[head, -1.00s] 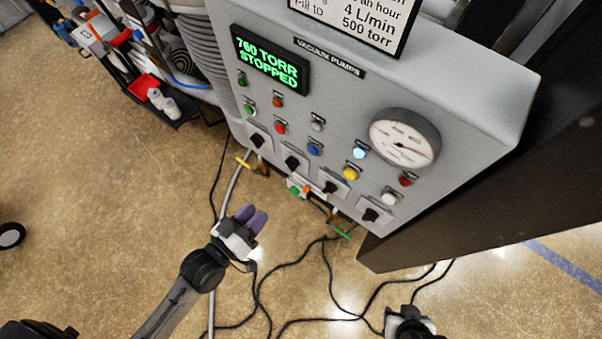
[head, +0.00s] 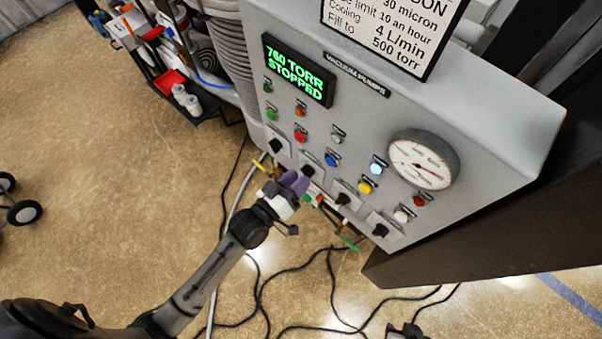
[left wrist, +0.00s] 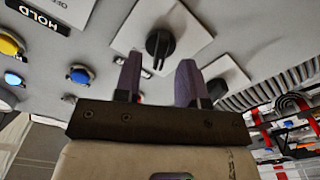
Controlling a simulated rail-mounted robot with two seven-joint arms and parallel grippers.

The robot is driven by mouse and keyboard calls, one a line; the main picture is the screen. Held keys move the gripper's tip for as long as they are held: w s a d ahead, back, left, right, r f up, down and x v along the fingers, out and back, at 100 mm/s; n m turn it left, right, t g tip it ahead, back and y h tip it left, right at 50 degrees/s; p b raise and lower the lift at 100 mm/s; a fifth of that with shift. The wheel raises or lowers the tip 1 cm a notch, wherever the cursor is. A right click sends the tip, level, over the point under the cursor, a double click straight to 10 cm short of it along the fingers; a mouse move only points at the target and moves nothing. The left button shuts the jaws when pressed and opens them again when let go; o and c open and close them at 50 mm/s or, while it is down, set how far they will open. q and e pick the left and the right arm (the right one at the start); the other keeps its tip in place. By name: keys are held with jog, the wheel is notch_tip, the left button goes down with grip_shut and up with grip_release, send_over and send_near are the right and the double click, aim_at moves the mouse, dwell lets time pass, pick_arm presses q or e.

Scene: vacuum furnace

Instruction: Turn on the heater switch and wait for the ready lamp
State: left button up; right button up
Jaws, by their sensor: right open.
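The grey control panel (head: 400,110) carries a row of black rotary switches. I cannot read which one is the heater switch. My left gripper (head: 293,182) is in front of the second switch from the left (head: 307,171). In the left wrist view that black knob (left wrist: 160,45) stands upright on its pale plate, just beyond the fingertips. The two fingers (left wrist: 159,80) are apart with nothing between them. Several small buttons or lamps sit above the switches; one glows pale blue (head: 377,168). I cannot tell which is the ready lamp. My right gripper (head: 405,331) is open, partly cut off at the bottom edge.
A green display (head: 298,70) reads 760 TORR STOPPED. A round dial gauge (head: 424,161) sits at the panel's right. Black cables (head: 290,270) lie on the floor below. A dark beam (head: 480,240) runs along the right side. A HOLD label (left wrist: 40,17) shows in the left wrist view.

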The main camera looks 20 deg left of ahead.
pick_arm(q)
jog(key=shift+x, duration=0.95)
grip_shut()
